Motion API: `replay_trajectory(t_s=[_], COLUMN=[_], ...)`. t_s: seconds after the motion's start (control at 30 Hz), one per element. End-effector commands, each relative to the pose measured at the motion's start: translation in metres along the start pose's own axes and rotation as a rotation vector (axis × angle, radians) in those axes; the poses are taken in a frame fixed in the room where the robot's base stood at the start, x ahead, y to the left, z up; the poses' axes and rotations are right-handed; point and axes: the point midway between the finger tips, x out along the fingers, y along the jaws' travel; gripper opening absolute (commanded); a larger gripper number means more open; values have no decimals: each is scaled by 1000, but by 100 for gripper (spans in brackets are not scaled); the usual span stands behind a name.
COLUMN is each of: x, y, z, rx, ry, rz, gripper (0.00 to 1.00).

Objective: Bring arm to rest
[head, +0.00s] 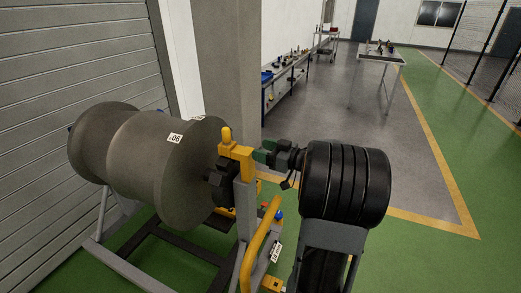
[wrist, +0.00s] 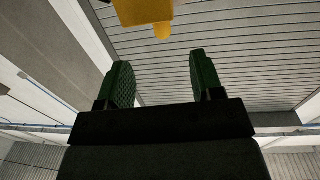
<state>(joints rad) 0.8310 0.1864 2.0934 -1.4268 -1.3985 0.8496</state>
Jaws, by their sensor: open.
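My arm reaches from the lower right of the head view, its dark ribbed link filling the area in front of the stand. My gripper (head: 262,154) points left, close to the yellow bracket (head: 236,155) on top of a grey post; in the head view I cannot tell if they touch. In the wrist view my gripper (wrist: 155,75) shows two green textured fingers spread wide apart with nothing between them. The yellow bracket also shows in the wrist view (wrist: 143,12), beyond the fingertips at the top edge, apart from them.
A large grey spool-shaped engine part (head: 150,155) rests on a stand (head: 115,254) at the left, by a slatted shutter (head: 70,60). A yellow curved rail (head: 258,245) rises beside the post. A workbench (head: 285,75) and a table (head: 380,57) stand farther back; the floor at right is clear.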

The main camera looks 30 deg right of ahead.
Motion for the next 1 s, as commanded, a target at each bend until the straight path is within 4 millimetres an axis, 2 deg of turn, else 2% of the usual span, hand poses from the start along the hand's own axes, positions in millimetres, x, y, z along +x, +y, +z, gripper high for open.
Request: replay_trajectory(t_s=[0.43, 0.57, 0.73, 0.87, 1.0], x=[4, 22, 43, 40, 24], y=[0, 4, 2, -16, -58], z=[-2, -12, -26, -21, 1], rx=[-14, -77, -148, -118, -15], ry=[-4, -35, -147, -302, -526], rz=[18, 150, 449, 644, 748], gripper=[61, 61, 61, 61, 61])
